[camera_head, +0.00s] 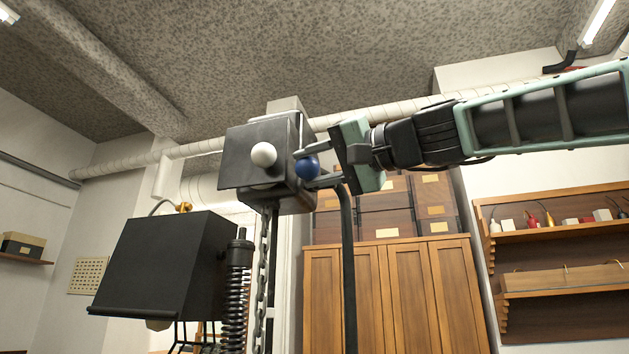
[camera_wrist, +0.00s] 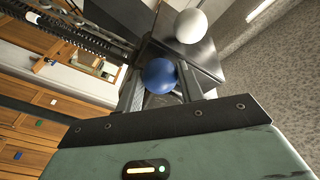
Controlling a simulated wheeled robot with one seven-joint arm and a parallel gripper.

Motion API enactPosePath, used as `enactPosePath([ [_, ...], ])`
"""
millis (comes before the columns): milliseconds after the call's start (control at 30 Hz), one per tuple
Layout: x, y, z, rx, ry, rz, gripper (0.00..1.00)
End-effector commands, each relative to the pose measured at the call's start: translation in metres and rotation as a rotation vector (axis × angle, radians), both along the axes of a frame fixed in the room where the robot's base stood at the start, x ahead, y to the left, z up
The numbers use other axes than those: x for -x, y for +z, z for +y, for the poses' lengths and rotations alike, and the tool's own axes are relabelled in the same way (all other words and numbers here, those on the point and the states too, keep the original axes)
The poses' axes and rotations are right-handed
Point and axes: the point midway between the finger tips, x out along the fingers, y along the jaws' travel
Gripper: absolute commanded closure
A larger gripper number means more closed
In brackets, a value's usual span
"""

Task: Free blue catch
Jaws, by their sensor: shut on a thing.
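The blue catch is a round blue knob (camera_head: 307,167) at the right side of a dark metal box (camera_head: 236,174) in the head view. My gripper (camera_head: 311,167) reaches in from the right, with its fingers around the blue knob. In the wrist view the blue knob (camera_wrist: 159,76) sits between the two fingers (camera_wrist: 160,88), which are shut on it. A white knob (camera_head: 263,154) is on the box's front face, left of the blue one; it also shows in the wrist view (camera_wrist: 191,26). The blue knob's stem is hidden.
A black box-shaped housing (camera_head: 160,268) stands at lower left, beside a coil spring (camera_head: 236,290). A chain (camera_head: 263,280) and a dark post (camera_head: 347,270) hang or stand below the metal box. A wooden cabinet (camera_head: 395,295) and shelves (camera_head: 560,240) are behind.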

Motion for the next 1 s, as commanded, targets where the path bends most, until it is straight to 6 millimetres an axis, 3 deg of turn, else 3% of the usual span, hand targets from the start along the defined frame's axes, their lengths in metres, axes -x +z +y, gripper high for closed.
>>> enactPosePath([
  [33,-0.001,-0.015,-0.001,0.008,-0.002,-0.03,1.0],
  [400,-0.009,-0.037,-0.004,0.092,-0.002,-0.259,1.0],
  [1000,-0.022,-0.051,-0.008,0.183,-0.002,-0.5,1.0],
])
